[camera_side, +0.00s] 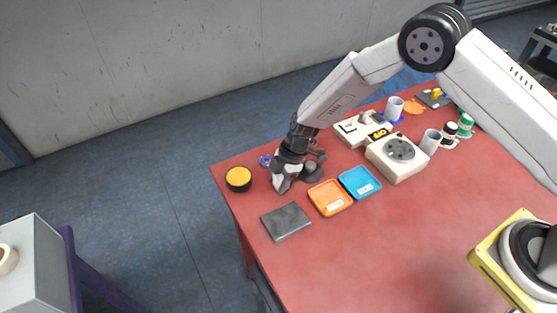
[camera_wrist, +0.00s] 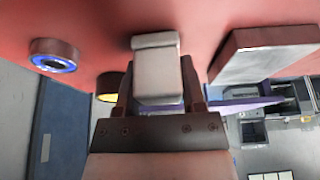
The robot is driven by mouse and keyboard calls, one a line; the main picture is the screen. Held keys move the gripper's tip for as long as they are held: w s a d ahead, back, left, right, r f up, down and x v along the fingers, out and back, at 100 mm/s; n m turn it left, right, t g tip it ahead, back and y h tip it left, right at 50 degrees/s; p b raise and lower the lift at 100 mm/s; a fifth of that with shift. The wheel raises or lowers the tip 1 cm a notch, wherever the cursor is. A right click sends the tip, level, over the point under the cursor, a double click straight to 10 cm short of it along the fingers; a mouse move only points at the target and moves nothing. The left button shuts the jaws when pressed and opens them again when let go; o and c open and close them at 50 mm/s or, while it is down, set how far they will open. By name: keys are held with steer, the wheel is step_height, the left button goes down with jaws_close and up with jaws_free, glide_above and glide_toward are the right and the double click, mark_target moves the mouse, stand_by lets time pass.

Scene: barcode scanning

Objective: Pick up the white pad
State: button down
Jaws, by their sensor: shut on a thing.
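The white pad (camera_wrist: 157,72) is a pale block between the two dark fingers of my gripper (camera_wrist: 156,88) in the wrist view. The gripper is shut on it, and the pad's far end extends beyond the fingertips. In the side view my gripper (camera_side: 286,174) is at the left part of the red table, between the yellow-topped black disc and the orange tray. The pad (camera_side: 279,183) shows there as a small pale patch, partly hidden by the gripper. I cannot tell whether the pad touches the table.
The black disc with a yellow top (camera_side: 238,178) and a blue ring (camera_side: 265,160) are close by. A grey slab (camera_side: 285,221), an orange tray (camera_side: 330,197) and a blue tray (camera_side: 359,182) lie nearby. A white device (camera_side: 397,157) stands behind. The table's (camera_side: 400,245) front is clear.

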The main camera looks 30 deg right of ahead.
steer(key=shift+r, duration=0.75)
steer(key=s+d+r, duration=0.4)
steer(key=s+r, duration=0.7)
steer(key=s, duration=0.2)
steer(key=shift+d, duration=0.4)
steer(key=shift+s, duration=0.1)
